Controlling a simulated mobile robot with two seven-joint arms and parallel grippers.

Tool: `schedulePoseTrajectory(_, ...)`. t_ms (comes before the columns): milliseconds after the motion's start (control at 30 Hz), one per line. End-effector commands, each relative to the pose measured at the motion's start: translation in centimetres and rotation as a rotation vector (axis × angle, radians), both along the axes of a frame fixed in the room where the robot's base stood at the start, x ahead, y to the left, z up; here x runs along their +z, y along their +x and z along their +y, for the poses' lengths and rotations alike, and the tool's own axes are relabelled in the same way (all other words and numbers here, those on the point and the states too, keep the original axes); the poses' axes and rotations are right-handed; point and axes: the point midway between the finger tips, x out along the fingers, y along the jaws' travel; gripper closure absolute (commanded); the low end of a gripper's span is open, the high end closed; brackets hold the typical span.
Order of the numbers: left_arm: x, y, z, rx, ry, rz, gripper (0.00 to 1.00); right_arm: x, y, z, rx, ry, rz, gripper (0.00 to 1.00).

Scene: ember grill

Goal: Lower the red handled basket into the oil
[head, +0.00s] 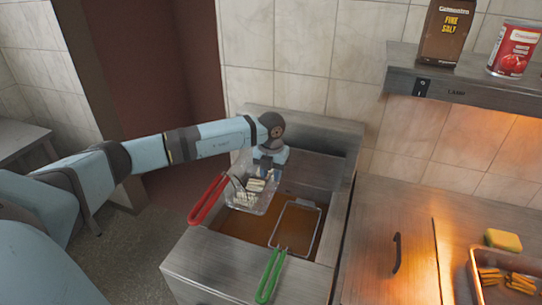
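The red handled basket (262,203) is a wire basket with pale fries in it. Its red handle (208,200) points to the lower left, over the fryer's left edge. The basket sits at the back left of the fryer and appears to be above the brown oil (246,228). My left gripper (270,172) points down at the basket's back edge. Its fingertips are small and partly hidden by the basket, so I cannot tell whether they grip it. My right gripper is not in view.
A second basket (319,231) with a green handle (270,276) sits on the right side of the same fryer (205,265). To the right are a steel counter (375,215), a yellow sponge (503,240) and a tray of fries (477,262).

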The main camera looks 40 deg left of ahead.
Motion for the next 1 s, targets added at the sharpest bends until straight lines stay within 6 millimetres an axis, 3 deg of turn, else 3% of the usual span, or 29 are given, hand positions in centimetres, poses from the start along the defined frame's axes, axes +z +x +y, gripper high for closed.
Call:
schedulePoseTrajectory(133,-2.3,-0.1,0.0,0.000,0.000,0.003,0.67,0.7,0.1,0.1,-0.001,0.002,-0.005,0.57)
schedulePoseTrajectory(300,-3.7,0.0,0.0,-0.001,0.001,0.001,0.67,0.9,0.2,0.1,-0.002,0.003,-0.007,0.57)
schedulePoseTrajectory(633,-4.1,0.0,0.0,-0.001,0.000,0.000,0.67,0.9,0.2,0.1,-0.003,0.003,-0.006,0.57)
schedulePoseTrajectory(667,-4.1,0.0,0.0,-0.001,0.000,0.000,0.69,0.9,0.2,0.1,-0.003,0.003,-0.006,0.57)
schedulePoseTrajectory(800,-4.1,0.0,0.0,-0.001,0.000,0.000,1.00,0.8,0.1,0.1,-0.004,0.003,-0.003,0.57)
schedulePoseTrajectory(933,-4.1,0.0,0.0,-0.001,0.000,0.000,1.00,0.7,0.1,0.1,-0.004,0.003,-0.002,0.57)
schedulePoseTrajectory(1000,-4.1,0.0,0.0,-0.001,0.000,0.000,0.81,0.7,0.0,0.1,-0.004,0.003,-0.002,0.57)
